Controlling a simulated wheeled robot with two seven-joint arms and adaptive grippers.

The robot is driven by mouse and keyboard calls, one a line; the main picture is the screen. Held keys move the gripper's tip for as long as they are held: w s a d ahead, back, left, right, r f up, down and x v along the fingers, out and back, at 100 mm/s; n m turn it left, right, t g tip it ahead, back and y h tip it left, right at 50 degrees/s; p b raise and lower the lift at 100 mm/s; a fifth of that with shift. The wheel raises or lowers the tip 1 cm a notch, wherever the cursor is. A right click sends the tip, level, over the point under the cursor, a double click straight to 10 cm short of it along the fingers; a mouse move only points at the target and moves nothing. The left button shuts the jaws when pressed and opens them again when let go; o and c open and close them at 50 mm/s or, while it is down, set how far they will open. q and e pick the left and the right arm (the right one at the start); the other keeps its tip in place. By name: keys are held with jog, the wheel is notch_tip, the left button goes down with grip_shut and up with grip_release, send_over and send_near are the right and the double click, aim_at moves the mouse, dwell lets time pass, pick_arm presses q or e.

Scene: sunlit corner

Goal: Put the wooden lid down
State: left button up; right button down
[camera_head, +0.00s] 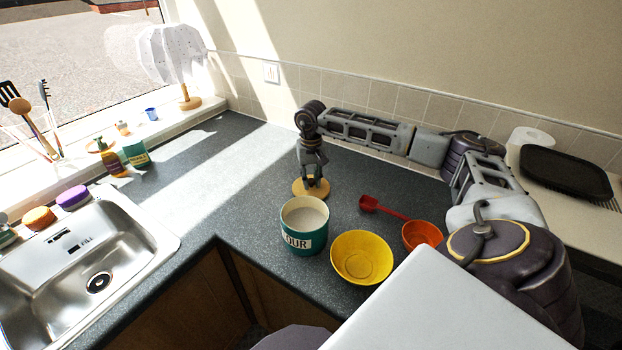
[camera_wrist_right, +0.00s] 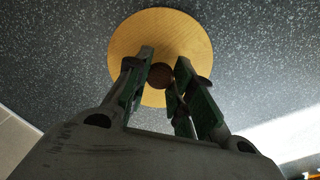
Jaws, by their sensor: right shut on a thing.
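The wooden lid (camera_head: 302,191) is a pale round disc low over the dark counter, behind the flour tin. In the right wrist view the lid (camera_wrist_right: 190,38) shows a dark round knob (camera_wrist_right: 161,75) at its middle. My right gripper (camera_head: 313,179) is above the lid with its fingers around the knob, and in the wrist view the gripper (camera_wrist_right: 160,80) is shut on it. I cannot tell whether the lid touches the counter. The teal flour tin (camera_head: 304,240) stands open with pale flour in it. My left gripper is not in view.
A yellow bowl (camera_head: 361,258), a red scoop (camera_head: 385,208) and an orange bowl (camera_head: 421,234) are right of the tin. The steel sink (camera_head: 130,240) is at the left. Bottles and a lamp (camera_head: 188,101) stand along the window. The counter left of the lid is clear.

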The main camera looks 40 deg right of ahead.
jog(key=c, duration=1.2)
grip_release()
jog(key=shift+c, duration=0.2)
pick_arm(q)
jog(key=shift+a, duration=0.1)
pick_arm(e)
jog(key=shift+r, duration=0.1)
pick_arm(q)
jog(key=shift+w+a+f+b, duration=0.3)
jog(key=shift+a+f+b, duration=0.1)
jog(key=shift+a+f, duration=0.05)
pick_arm(e)
notch_tip(320, 180, up, 12)
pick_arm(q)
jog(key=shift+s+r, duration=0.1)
pick_arm(e)
jog(key=shift+r, duration=0.15)
notch_tip(320, 180, up, 9)
jog(key=p, duration=0.9)
send_over(311, 180)
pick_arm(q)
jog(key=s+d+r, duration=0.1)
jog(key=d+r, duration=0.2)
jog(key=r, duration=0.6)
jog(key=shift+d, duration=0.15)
